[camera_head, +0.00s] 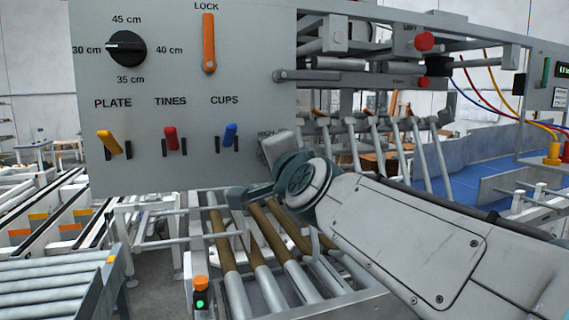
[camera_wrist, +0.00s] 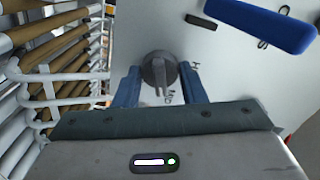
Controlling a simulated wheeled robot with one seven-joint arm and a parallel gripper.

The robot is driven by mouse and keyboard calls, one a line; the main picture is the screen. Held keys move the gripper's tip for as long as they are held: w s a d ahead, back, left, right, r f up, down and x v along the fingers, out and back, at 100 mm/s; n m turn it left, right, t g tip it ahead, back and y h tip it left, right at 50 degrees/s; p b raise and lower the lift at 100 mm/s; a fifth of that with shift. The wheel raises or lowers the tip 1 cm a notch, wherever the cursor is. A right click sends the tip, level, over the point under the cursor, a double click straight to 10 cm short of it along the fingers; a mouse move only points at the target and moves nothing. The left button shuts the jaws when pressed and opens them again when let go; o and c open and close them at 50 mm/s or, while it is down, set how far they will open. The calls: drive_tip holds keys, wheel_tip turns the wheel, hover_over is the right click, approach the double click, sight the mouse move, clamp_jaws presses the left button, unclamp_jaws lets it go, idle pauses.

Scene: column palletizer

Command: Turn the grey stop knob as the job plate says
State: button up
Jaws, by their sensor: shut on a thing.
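The grey stop knob (camera_wrist: 157,69) is on the grey panel (camera_wrist: 130,30) in the wrist view, round with a raised grip bar. My gripper (camera_wrist: 160,88) has its two blue fingers on either side of the knob and is shut on it. Parts of the printed marks beside the knob are covered by a finger. In the head view my gripper (camera_head: 264,178) is at the panel's lower right corner, by a partly covered label reading HIGH. It largely hides the knob's place there. I cannot make out a readable job plate.
The panel also carries a black centimetre dial (camera_head: 126,48), an orange LOCK lever (camera_head: 208,42), and yellow PLATE (camera_head: 109,141), red TINES (camera_head: 171,138) and blue CUPS (camera_head: 230,134) levers. The blue lever (camera_wrist: 262,25) is close to my gripper in the wrist view. Rollers (camera_head: 265,260) lie below.

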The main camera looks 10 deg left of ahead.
drive_tip(key=shift+m+b, duration=0.35)
drive_tip(key=shift+m, duration=4.55)
drive_tip(key=o, duration=1)
